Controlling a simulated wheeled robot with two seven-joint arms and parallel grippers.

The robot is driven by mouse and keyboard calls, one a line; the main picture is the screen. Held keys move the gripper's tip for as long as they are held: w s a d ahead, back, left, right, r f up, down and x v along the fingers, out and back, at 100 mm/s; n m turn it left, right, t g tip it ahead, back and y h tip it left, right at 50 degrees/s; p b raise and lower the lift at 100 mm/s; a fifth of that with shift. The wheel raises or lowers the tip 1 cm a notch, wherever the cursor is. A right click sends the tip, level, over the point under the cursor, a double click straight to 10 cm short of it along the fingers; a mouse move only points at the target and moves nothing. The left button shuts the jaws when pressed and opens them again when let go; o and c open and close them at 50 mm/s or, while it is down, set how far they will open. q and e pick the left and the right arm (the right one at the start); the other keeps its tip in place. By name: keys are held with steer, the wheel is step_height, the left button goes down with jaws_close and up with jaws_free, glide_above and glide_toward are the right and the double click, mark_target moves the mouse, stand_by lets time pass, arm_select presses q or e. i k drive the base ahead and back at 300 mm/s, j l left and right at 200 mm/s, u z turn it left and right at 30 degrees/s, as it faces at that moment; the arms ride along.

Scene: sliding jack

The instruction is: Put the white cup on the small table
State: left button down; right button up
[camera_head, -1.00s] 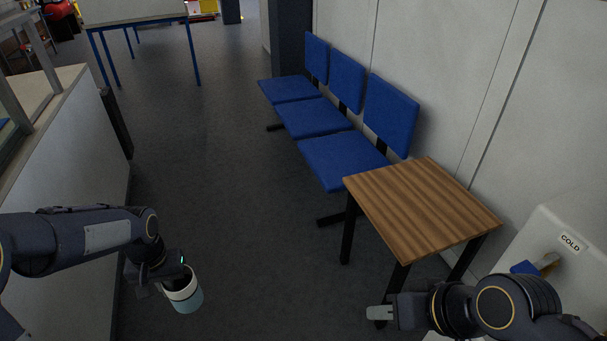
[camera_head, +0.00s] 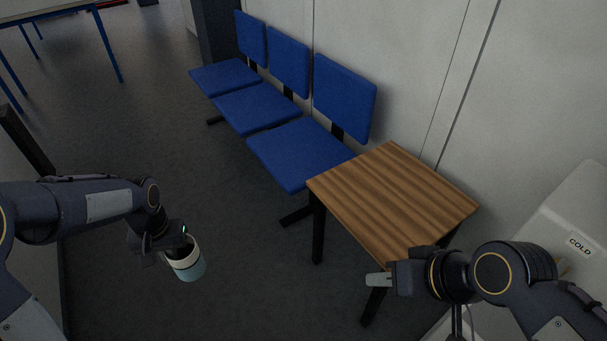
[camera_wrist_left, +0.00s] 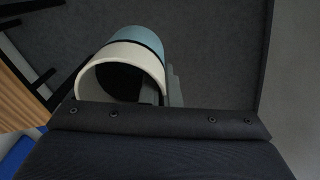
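The white cup (camera_head: 186,262) has a white upper part, a dark band and a light blue lower part. My left gripper (camera_head: 178,243) is shut on its rim and holds it upright above the floor at the lower left. In the left wrist view the cup (camera_wrist_left: 121,62) shows its open, dark mouth, with a finger at its wall. The small table (camera_head: 392,198) has a striped wooden top and black legs; its visible top is bare. It stands to the right of the cup, well apart from it. My right gripper (camera_head: 378,281) is in front of the table; its fingers appear together, holding nothing visible.
A row of blue chairs (camera_head: 285,140) stands along the wall behind the table. A white unit marked COLD (camera_head: 570,230) is at the right. A blue-legged table (camera_head: 60,15) is at the far left. The floor (camera_head: 240,250) between cup and table is clear.

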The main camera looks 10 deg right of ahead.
mark_target(387, 205)
steer(key=i+l+z, duration=0.1)
steer(key=z, duration=0.3)
steer(key=i+z, duration=0.2)
steer(key=z, duration=0.15)
steer(key=i+z, duration=0.15)
steer(key=z, duration=0.25)
steer(key=i+z, duration=0.15)
steer(key=z, duration=0.25)
steer(key=i+z, duration=0.15)
steer(key=z, duration=0.35)
steer(key=i+j+z, duration=0.1)
steer(key=z, duration=0.35)
